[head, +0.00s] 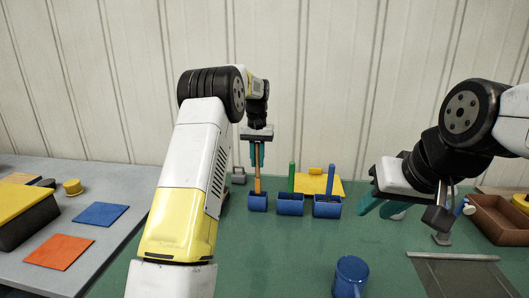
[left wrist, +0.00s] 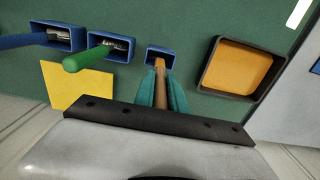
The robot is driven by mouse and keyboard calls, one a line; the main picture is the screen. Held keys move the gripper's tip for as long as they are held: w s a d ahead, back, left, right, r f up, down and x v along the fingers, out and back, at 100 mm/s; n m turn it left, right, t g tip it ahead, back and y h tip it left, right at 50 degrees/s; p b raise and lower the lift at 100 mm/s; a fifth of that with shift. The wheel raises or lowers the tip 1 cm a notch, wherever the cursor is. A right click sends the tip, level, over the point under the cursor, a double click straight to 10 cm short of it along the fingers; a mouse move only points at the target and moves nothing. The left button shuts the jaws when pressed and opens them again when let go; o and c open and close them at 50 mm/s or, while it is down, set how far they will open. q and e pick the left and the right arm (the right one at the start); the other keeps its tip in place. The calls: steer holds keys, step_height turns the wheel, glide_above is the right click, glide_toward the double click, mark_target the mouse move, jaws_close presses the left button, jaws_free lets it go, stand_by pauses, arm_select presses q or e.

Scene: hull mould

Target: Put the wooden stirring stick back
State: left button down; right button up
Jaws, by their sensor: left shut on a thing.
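My left gripper (head: 257,160) points down and is shut on the wooden stirring stick (head: 257,184), an orange-brown rod held upright. The stick also shows in the left wrist view (left wrist: 160,82) between the teal fingers. Its lower end meets the opening of the small blue holder (head: 258,204), the leftmost of a row of blue holders; how deep it reaches is hidden. That holder also shows in the left wrist view (left wrist: 150,56). My right gripper (head: 381,207) is apart from these, at the right, with its teal fingers spread and nothing seen between them.
Two wider blue holders (head: 290,206) stand right of the small one, with a green and a blue rod upright. A yellow sheet (head: 328,185) lies behind. A blue mug (head: 350,275) stands in front, a brown tray (head: 492,222) at right. Coloured squares lie on the left grey table.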

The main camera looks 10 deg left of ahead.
mark_target(258, 177)
arm_select(q)
steer(key=shift+f, duration=2.7)
steer(key=shift+f, duration=0.5)
steer(key=c, duration=1.3)
jaws_free()
steer(key=shift+r, duration=0.15)
